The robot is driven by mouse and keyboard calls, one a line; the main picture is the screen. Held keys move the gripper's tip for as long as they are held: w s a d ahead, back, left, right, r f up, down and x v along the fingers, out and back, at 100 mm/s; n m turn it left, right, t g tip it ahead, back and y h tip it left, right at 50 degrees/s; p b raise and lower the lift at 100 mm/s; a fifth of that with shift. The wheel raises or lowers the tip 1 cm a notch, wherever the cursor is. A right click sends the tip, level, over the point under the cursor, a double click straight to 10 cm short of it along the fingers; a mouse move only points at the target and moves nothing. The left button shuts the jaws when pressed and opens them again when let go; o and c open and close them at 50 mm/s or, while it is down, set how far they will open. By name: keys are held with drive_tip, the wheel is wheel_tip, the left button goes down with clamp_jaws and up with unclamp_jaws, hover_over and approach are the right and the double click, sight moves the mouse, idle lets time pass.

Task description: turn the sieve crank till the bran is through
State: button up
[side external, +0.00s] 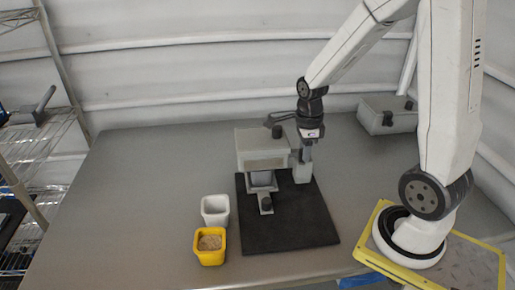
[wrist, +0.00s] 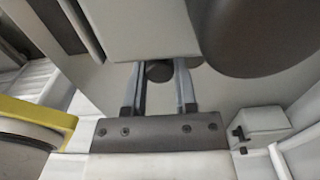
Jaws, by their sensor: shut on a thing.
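The sieve machine, a grey-green hopper box (side external: 262,143), stands on a black mat (side external: 290,225) in the middle of the table. A dark lever with a black knob (side external: 277,131) shows at its top. My gripper (side external: 305,158) points down at the box's right side. In the wrist view, my gripper's fingers (wrist: 160,75) close around a dark round knob (wrist: 159,71), seemingly the crank's handle. The crank arm is mostly hidden. Bran (side external: 210,242) lies in a yellow tub (side external: 210,259) at front left. Whether bran is inside the hopper cannot be seen.
A white tub (side external: 215,210) stands just behind the yellow tub. A grey case (side external: 387,114) stands at the back right. A wire shelf (side external: 40,140) is at the left. The table's left part is clear.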

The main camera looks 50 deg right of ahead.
drive_tip(key=shift+s+d, duration=0.55)
drive_tip(key=shift+s, duration=0.1)
drive_tip(key=shift+s+d+f, duration=0.1)
drive_tip(key=shift+s+d, duration=0.35)
drive_tip(key=shift+d, duration=0.4)
drive_tip(key=shift+w+d, duration=0.35)
drive_tip(key=shift+d, duration=0.5)
drive_tip(key=shift+w+d, duration=0.3)
drive_tip(key=shift+d, duration=0.5)
drive_tip(key=shift+w, duration=0.1)
drive_tip(key=shift+w+a, duration=0.15)
drive_tip(key=shift+w, duration=1.05)
drive_tip(key=shift+w+a, duration=0.1)
drive_tip(key=shift+w, duration=1.1)
drive_tip(key=shift+a, duration=0.1)
